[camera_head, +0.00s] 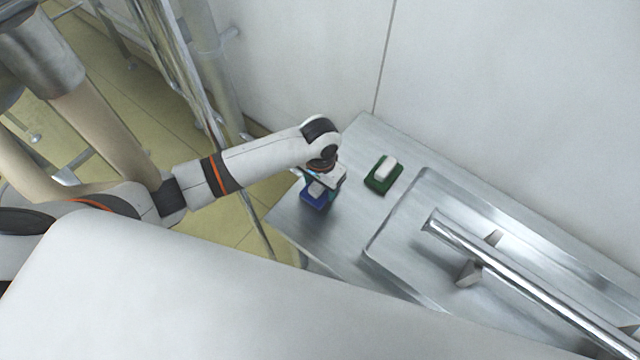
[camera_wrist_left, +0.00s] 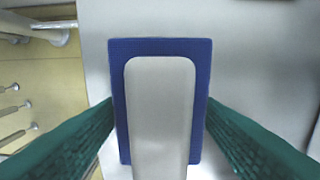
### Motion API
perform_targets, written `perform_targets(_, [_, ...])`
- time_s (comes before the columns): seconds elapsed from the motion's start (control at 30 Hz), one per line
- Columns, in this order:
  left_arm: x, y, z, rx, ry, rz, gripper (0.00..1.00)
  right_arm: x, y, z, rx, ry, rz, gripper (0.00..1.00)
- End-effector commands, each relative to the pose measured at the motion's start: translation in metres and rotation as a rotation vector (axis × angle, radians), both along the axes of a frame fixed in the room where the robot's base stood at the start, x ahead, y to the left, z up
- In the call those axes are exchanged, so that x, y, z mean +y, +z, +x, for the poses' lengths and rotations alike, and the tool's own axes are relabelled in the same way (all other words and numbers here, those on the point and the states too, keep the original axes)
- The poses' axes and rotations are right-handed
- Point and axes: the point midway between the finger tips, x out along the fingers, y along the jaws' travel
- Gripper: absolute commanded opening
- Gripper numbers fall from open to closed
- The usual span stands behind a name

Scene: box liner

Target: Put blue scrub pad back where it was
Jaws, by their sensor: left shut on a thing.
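The blue scrub pad (camera_head: 314,198) has a blue base and a pale grip block on top. It is at the left end of the metal table, under my left gripper (camera_head: 325,180). In the left wrist view the blue scrub pad (camera_wrist_left: 203,75) fills the middle, its grey handle between the two green fingers of my left gripper (camera_wrist_left: 160,125). The gripper is shut on the pad. I cannot tell whether the pad touches the table top. My right gripper is not in view.
A green scrub pad (camera_head: 377,185) with a white grip lies to the right on the metal table (camera_head: 345,235). Further right are a raised-rim tray or basin (camera_head: 400,245) and a thick metal bar (camera_head: 520,285). A wall stands behind, and a large white surface (camera_head: 190,290) fills the front.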

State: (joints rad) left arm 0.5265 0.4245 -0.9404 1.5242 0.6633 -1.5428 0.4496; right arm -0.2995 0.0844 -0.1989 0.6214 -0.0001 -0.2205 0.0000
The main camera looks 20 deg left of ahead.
Motion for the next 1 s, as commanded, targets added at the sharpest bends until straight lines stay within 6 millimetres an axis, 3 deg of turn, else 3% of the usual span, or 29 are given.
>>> perform_targets(0.47, [0.000,-0.011,0.000,0.000,0.000,0.000,0.40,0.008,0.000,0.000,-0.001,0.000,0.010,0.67])
perform_targets(0.5, [0.000,-0.010,0.000,0.000,0.000,0.000,0.65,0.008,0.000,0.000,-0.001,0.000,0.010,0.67])
perform_targets(0.6, [0.000,-0.010,0.000,-0.001,0.000,0.000,0.80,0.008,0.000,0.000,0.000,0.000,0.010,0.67])
perform_targets(1.0, [0.000,0.000,0.001,-0.003,0.000,-0.001,0.80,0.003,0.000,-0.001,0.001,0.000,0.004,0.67])
